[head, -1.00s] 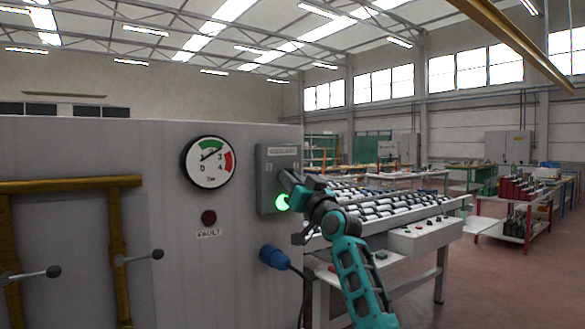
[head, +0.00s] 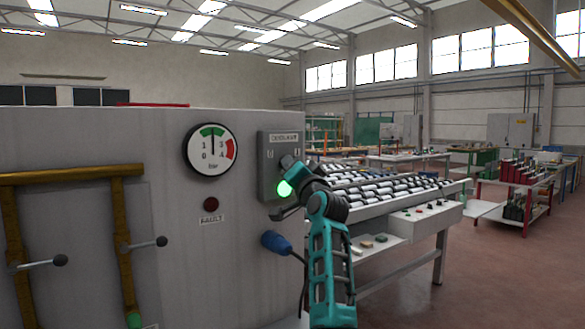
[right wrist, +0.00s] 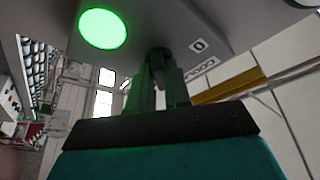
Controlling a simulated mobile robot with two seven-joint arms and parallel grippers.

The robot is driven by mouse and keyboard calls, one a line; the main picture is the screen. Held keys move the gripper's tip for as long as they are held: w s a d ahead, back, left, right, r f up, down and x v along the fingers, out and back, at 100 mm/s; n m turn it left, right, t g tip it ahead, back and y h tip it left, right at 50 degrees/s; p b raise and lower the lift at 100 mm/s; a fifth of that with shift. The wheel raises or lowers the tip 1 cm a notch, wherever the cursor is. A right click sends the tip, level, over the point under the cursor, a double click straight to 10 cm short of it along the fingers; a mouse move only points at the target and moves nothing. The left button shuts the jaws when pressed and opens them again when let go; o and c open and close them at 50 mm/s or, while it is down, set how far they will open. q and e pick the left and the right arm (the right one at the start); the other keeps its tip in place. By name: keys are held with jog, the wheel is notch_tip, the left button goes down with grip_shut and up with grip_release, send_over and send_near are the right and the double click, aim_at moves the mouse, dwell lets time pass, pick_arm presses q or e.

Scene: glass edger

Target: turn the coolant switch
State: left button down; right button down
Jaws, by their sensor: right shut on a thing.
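The coolant switch box (head: 267,181) is a grey panel with a label plate on the right end of the machine's front wall. A green lamp (head: 284,188) glows low on it and also shows in the right wrist view (right wrist: 103,29). My right gripper (head: 290,164) is at the box, shut on the dark switch knob (right wrist: 157,56). The fingers and wrist hide most of the knob in the head view, so its exact angle is unclear. My left gripper is not in view.
A pressure gauge (head: 212,150) left of the box has its needle pointing about straight up. A dark red fault lamp (head: 210,204) is below it. A blue plug (head: 275,242) juts out under the box. A roller table (head: 400,222) stands close on the right.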

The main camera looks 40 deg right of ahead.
jog(key=shift+r, duration=0.1)
jog(key=c, duration=1.2)
grip_release()
jog(key=shift+o, duration=0.2)
jog(key=b+v, duration=0.2)
jog(key=v, duration=1.1)
